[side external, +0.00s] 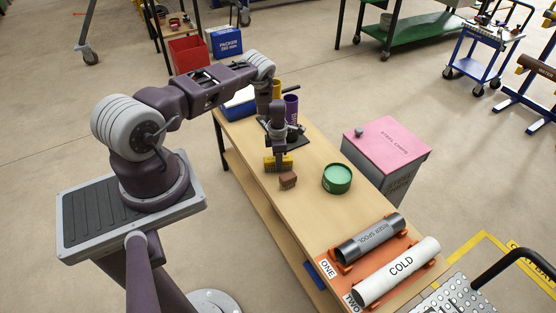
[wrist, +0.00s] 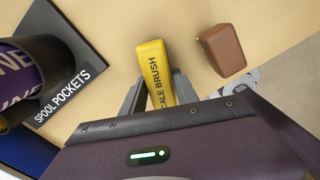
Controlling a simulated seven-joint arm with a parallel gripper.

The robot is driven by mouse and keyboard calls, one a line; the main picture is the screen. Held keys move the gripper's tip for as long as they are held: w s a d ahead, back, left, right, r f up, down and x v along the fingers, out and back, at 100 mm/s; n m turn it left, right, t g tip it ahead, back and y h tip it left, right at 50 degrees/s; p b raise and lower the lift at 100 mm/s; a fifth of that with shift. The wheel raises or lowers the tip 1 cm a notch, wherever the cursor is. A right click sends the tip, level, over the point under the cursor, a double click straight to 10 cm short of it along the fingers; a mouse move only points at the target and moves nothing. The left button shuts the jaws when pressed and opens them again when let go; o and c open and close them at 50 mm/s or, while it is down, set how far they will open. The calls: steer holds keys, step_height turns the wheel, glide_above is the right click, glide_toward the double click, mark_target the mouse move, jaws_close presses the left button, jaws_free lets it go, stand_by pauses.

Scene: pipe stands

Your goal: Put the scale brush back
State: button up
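The scale brush (wrist: 155,70) is a yellow block with dark lettering. In the wrist view it lies between the two fingers of my gripper (wrist: 158,88), which appear to touch both its sides. Its near end is hidden by the gripper body. In the side view the brush (side external: 272,164) is below my gripper (side external: 278,152), at the left edge of the wooden bench (side external: 305,205). I cannot tell whether it rests on the bench or is slightly raised.
A brown block (wrist: 222,50) lies close to the brush. A green round container (side external: 337,179) stands to the right. A dark "SPOOL POCKETS" board (wrist: 75,55) with a purple cylinder (side external: 291,108) is behind. Pipes (side external: 398,270) lie on orange stands in front.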

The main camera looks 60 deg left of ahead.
steer(key=shift+o, duration=0.4)
steer(key=o, duration=0.5)
steer(key=shift+c, duration=0.2)
steer(key=shift+r, duration=3.5)
